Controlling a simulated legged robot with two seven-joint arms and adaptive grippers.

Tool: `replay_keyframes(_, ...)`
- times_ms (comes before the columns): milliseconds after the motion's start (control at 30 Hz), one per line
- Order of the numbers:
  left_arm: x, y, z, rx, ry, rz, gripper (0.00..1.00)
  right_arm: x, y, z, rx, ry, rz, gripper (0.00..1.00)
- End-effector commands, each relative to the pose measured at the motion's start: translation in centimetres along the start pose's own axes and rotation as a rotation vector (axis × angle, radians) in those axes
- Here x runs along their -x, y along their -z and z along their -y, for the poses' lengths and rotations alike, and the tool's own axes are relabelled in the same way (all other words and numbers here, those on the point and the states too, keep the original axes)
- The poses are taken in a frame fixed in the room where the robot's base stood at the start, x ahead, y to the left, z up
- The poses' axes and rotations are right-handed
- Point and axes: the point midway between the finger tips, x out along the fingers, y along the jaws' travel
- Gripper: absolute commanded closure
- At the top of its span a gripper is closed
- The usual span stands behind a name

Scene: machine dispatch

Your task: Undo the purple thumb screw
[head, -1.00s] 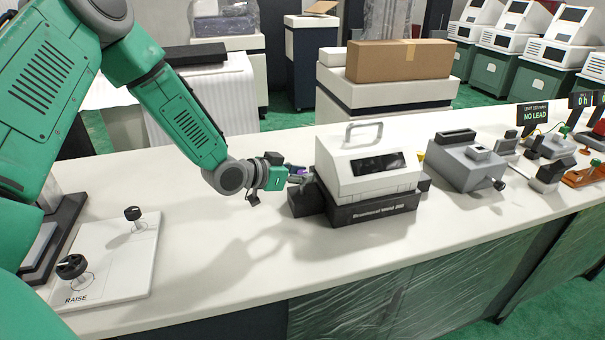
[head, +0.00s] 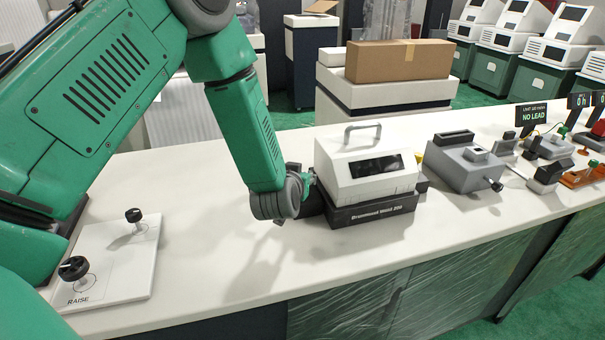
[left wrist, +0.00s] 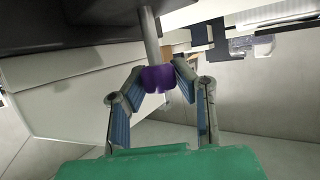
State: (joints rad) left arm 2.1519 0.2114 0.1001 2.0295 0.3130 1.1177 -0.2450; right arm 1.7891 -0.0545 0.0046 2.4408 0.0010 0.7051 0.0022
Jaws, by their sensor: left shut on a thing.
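The purple thumb screw (left wrist: 157,79) shows in the left wrist view, at the end of a grey metal shaft (left wrist: 150,35). My left gripper (left wrist: 158,86) is shut on the thumb screw, with one finger on each side of it. In the head view my left gripper is mostly hidden behind my own arm, at the left side of the white machine (head: 365,178) on its dark base (head: 372,212). The thumb screw is hidden in the head view. My right gripper is not in view.
A white plate with two black knobs, marked RAISE (head: 105,262), lies to the left on the white bench (head: 250,295). A grey device (head: 465,165) stands right of the machine. A cardboard box (head: 400,60) is behind. The bench front is clear.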

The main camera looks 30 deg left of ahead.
Motion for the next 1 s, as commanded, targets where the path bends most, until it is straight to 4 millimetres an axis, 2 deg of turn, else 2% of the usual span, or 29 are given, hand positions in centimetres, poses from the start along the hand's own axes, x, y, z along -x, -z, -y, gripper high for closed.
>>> replay_keyframes(33,0.0,0.7,-0.2,0.016,0.039,-0.012,1.00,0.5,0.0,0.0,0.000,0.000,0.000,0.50)
replay_keyframes(500,0.0,0.6,-0.1,0.158,0.375,-0.011,1.00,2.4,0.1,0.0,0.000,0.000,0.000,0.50)
replay_keyframes(1000,-0.1,0.4,-0.1,0.207,0.491,-0.008,1.00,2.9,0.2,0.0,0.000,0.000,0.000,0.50)
